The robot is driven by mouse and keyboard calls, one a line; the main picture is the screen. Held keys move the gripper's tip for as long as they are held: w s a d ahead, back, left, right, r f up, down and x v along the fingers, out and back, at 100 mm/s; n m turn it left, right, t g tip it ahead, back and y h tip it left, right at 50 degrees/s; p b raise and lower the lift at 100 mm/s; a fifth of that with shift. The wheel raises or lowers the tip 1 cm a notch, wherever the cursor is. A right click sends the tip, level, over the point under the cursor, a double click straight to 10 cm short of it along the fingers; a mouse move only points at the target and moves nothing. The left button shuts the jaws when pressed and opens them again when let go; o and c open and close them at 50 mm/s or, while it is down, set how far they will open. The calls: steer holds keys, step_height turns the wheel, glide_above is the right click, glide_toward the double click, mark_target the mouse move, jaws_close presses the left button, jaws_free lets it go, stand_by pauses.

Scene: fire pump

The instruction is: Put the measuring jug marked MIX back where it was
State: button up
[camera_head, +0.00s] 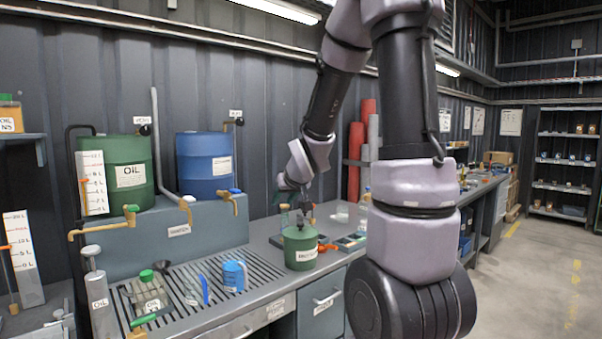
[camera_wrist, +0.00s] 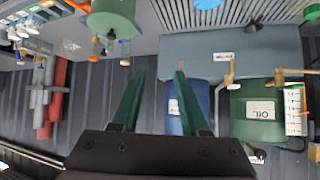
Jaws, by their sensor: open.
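No MIX marking is legible in either view. In the head view, a clear jug with a blue handle (camera_head: 197,291) and a blue mug-like vessel with a pale label (camera_head: 234,276) stand on the slatted drain grate (camera_head: 180,309). Which is the MIX jug I cannot tell. My gripper (camera_wrist: 159,70) is open, with nothing between its green fingers in the wrist view. It is above the bench, near the green canister (camera_head: 300,248), apart from the jugs. A blue piece (camera_wrist: 207,4) at the wrist view's top edge may be the blue vessel.
A green OIL drum (camera_head: 125,172) and a blue drum (camera_head: 204,165) with brass taps stand on a raised ledge behind the grate. A clear container with a green cap (camera_head: 149,293) and a funnel-like item share the grate. Red cylinders (camera_head: 355,157) stand behind the bench; floor is free at right.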

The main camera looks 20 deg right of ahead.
steer(key=s+a+r+m+g+y, duration=0.1)
steer(key=s+r, duration=0.5)
steer(key=s, duration=0.6)
steer(key=s+a+r+m+g+y, duration=0.1)
steer(key=s+r, duration=0.5)
steer(key=s, duration=0.6)
steer(key=a+m+g, duration=0.1)
steer(key=a, duration=0.1)
steer(key=shift+s+a+m, duration=0.15)
steer(key=shift+a+m, duration=0.15)
steer(key=shift+a, duration=0.05)
steer(key=shift+r, duration=0.1)
